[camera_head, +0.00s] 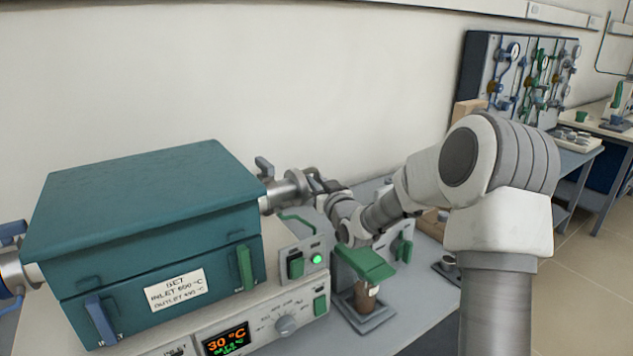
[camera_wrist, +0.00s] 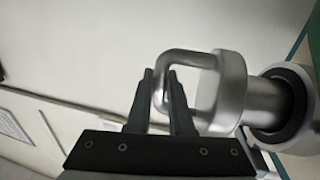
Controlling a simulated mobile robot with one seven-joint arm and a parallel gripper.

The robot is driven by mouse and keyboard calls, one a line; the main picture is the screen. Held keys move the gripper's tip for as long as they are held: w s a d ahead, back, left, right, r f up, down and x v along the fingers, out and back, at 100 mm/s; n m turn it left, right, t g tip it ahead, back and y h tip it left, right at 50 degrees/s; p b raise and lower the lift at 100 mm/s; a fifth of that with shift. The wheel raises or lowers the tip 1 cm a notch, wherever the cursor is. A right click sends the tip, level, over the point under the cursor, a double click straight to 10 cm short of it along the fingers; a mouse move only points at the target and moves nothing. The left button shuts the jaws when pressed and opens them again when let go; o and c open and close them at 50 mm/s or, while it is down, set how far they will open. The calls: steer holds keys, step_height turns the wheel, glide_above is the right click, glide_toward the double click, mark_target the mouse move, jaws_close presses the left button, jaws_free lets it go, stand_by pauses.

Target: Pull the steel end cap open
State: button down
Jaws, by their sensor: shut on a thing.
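The steel end cap (camera_wrist: 228,92) is a round grey disc with a bent bar handle (camera_wrist: 190,56), seen in the wrist view. My gripper (camera_wrist: 160,78) has its two dark fingers on either side of the handle's outer bar and is shut on it. A narrower steel cylinder (camera_wrist: 262,100) runs from the cap to a dark-lined steel ring (camera_wrist: 292,108). In the head view, the steel tube end (camera_head: 287,190) sticks out from the right side of the teal furnace (camera_head: 140,210). My wrist partly hides the cap there.
A control panel with a 30 °C display (camera_head: 226,340) is below the furnace. A small stand with a green top (camera_head: 366,262) is close under my arm. A gauge panel (camera_head: 520,75) stands farther back at right.

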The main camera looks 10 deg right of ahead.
stand_by(0.8)
steer(key=d, duration=0.1)
steer(key=w+d, duration=0.1)
steer(key=d, duration=0.2)
steer(key=shift+w+d, duration=0.25)
steer(key=shift+w, duration=0.15)
steer(key=c, duration=0.8)
jaws_free()
steer(key=s+d, duration=0.3)
steer(key=s, duration=1.4)
steer(key=shift+d+p, duration=0.15)
steer(key=shift+p, duration=0.2)
